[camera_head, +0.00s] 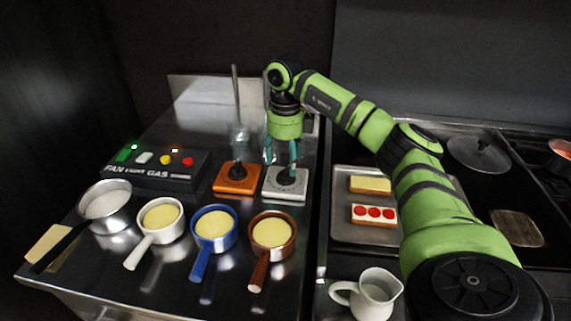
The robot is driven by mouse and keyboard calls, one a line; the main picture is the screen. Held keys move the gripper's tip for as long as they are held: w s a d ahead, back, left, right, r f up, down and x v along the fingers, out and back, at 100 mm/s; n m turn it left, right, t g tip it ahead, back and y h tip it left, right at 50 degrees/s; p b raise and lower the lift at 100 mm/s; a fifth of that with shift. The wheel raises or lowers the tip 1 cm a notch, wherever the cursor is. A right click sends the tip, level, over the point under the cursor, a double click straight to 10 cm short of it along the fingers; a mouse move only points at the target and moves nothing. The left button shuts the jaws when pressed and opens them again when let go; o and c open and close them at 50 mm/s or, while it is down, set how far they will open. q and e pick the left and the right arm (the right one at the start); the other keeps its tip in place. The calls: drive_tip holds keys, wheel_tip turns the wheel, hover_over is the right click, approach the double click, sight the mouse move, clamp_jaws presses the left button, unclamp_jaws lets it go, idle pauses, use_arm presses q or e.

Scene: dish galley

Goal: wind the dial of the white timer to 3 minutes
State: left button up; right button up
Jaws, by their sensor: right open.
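The white timer (284,190) is a flat square block on the steel counter, with a dark dial (286,175) on its top. My right gripper (281,158) reaches down from above, its teal fingers open just over the dial. One finger is left of the dial and one is at its right; I cannot tell whether they touch it. The dial's setting is too small to read. An orange timer (237,180) with a dark knob sits directly left of the white one. My left gripper is not in view.
Several small pans, including a blue one (215,229) and a brown one (272,234), stand in front of the timers. A switch box (160,170) is at left. A tray (345,233) with toasts and a white jug (372,294) are at right.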

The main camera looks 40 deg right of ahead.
sight(286, 170)
wheel_tip(286, 170, down, 4)
drive_tip(key=shift+d+r+p, duration=0.1)
drive_tip(key=shift+r+p, duration=0.15)
drive_tip(key=shift+p, duration=0.05)
drive_tip(key=shift+f, duration=0.25)
drive_tip(key=shift+w, duration=0.1)
drive_tip(key=c, duration=1.2)
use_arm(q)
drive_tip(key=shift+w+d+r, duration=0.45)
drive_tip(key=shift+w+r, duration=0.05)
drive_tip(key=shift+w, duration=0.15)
use_arm(e)
drive_tip(key=shift+o, duration=0.2)
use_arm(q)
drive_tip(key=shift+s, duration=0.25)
use_arm(e)
drive_tip(key=shift+f, duration=0.1)
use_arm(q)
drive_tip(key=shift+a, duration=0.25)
